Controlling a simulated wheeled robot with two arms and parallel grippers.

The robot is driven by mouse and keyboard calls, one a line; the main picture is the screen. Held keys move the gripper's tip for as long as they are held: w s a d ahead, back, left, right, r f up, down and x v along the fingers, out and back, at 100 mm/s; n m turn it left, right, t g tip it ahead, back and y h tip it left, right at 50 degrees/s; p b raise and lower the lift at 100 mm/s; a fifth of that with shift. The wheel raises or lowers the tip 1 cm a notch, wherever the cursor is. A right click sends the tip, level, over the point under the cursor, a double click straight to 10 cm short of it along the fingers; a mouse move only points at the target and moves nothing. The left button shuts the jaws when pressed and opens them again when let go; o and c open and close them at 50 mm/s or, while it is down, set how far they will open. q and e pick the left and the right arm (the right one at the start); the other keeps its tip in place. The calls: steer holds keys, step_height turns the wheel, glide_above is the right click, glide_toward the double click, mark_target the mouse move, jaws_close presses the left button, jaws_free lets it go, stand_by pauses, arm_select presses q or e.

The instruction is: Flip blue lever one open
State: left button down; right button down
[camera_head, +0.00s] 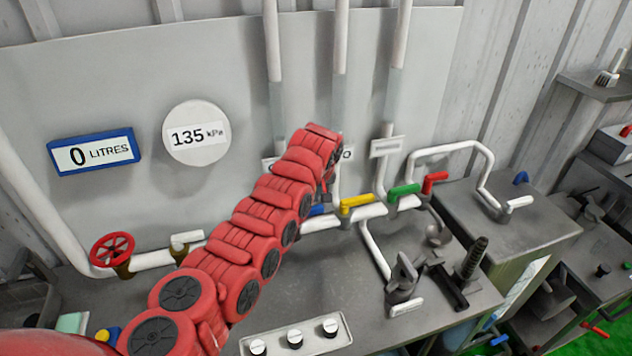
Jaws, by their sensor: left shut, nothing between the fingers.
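The blue lever (317,210) is on the white horizontal pipe, just left of the yellow lever (357,202). Only a small part of it shows, as my red left arm covers the area to its left. My left gripper (327,197) is at the end of that arm, close above the blue lever. It is small, dark and partly hidden by the arm. Its fingers are shut with nothing between them. I cannot tell whether they touch the lever. My right gripper is not in view.
A green lever (404,191) and a red lever (435,181) follow along the pipe. A red valve wheel (112,249) is at left. The panel holds a "0 LITRES" display (94,152) and a "135 kPa" gauge (196,134). A clamp-like fitting (403,283) stands on the bench.

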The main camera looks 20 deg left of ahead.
arm_select(q)
steer(key=shift+x, duration=0.95)
steer(key=shift+w+f, duration=0.1)
steer(key=shift+f, duration=0.2)
